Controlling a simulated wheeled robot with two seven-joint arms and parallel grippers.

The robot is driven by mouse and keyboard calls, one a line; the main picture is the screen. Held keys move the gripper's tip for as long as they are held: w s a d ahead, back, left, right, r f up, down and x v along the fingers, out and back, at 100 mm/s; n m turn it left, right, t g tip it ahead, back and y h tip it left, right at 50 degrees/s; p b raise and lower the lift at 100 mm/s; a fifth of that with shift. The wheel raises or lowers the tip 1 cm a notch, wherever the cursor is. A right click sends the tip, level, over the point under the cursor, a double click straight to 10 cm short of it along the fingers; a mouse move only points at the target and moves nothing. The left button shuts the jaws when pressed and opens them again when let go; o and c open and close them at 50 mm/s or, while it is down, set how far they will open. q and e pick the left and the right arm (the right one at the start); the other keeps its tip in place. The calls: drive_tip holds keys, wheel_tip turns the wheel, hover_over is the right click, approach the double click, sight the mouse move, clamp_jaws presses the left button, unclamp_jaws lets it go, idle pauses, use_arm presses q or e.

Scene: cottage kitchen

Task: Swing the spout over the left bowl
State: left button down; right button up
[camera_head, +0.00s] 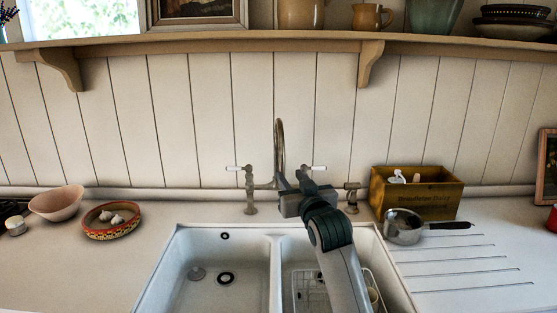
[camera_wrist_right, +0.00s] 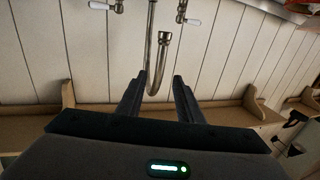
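The brass-coloured tap spout (camera_head: 279,140) rises in a tall gooseneck behind the sink, in front of the panelled wall. My left gripper is out of view.
White-handled tap levers (camera_head: 238,168) flank the spout. A wooden box (camera_head: 440,195) and a saucepan (camera_head: 402,228) stand right of the sink. A patterned dish (camera_head: 96,232) and a pink bowl (camera_head: 57,204) stand left. A wooden shelf (camera_head: 220,43) runs above.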

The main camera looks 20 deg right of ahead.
drive_tip(key=w+p, duration=0.3)
drive_tip(key=w, duration=0.9)
drive_tip(key=shift+w, duration=0.35)
drive_tip(key=shift+d, duration=0.1)
clamp_jaws()
